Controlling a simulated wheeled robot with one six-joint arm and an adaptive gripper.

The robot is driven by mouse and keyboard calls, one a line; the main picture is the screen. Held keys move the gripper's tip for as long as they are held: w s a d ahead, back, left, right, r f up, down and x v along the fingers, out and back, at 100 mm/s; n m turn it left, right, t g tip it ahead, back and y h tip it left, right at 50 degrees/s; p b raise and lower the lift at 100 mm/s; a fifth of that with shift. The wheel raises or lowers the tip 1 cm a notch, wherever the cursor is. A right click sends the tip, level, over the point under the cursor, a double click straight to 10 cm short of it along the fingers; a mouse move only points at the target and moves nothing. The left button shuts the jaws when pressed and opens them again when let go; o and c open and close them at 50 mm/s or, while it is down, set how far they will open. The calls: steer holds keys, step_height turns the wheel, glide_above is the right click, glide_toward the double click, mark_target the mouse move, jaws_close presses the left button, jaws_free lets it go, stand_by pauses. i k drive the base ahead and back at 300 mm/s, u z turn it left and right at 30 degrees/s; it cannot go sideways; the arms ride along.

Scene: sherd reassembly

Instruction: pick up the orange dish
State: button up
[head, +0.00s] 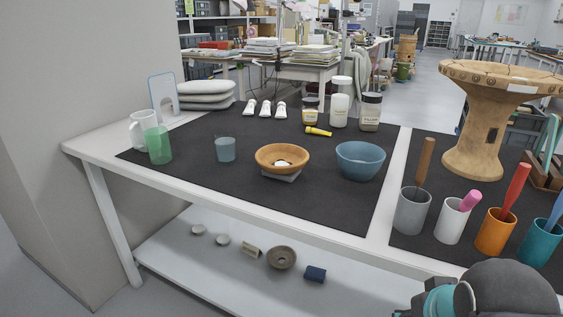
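The orange dish (265,160) is a shallow, wide-rimmed bowl in the middle of the dark mat (200,185) on the white table. It sits upright on a small grey block or stand (283,177). A small whitish piece lies inside it. A blue bowl (360,162) stands to its right, apart from it. My gripper is not in view; only a dark and teal part of my arm shows at the bottom right corner, well away from the dish.
A blue-grey cup (225,150) and a green cup (158,146) stand left of the dish. A yellow tube (318,132) and jars (340,102) are behind. Tool cups, including a grey one (412,212), line the right front. The mat before the dish is clear.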

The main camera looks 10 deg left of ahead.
mark_target(278, 158)
steer(key=z, duration=3.55)
steer(key=k, duration=2.6)
steer(key=u, duration=0.7)
